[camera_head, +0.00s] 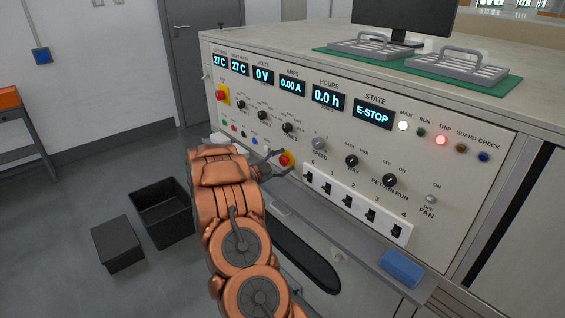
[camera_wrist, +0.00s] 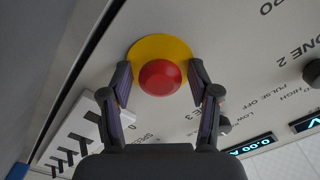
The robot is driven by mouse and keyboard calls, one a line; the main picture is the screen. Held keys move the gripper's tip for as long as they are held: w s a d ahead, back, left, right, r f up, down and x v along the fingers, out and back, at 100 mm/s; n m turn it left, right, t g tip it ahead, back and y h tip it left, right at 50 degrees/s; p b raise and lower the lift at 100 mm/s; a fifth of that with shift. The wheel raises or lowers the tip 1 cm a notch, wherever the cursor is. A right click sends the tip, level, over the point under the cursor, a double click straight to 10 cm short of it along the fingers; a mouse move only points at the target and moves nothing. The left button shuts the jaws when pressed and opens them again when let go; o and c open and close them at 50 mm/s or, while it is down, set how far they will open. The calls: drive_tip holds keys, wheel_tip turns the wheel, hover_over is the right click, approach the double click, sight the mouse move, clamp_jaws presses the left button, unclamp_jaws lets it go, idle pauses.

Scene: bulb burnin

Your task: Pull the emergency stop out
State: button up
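The emergency stop is a red round button (camera_wrist: 159,78) on a yellow disc (camera_wrist: 160,47) on the sloped panel. In the head view the red button (camera_head: 285,158) is partly hidden by my gripper (camera_head: 280,163). In the wrist view my gripper (camera_wrist: 160,72) is open, with one finger on each side of the button. A small gap seems to show between each finger and the red cap; I cannot tell whether they touch. The state display (camera_head: 373,114) reads E-STOP, and the red TRIP lamp (camera_head: 440,140) is lit.
A red knob on a yellow plate (camera_head: 222,95) sits at the panel's upper left. Black knobs (camera_head: 351,161) and a white switch strip (camera_head: 357,206) lie right of my gripper. A blue block (camera_head: 402,268) rests on the front ledge. Dark bins (camera_head: 160,212) stand on the floor.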

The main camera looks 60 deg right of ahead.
clamp_jaws()
drive_tip(key=shift+a, duration=0.1)
idle(0.4)
drive_tip(key=shift+w+a+f, duration=0.1)
drive_tip(key=shift+a+f, duration=0.05)
drive_tip(key=shift+a, duration=0.3)
drive_tip(key=shift+o, duration=1)
unclamp_jaws()
drive_tip(key=shift+w+a, duration=0.1)
drive_tip(key=v, duration=1.2)
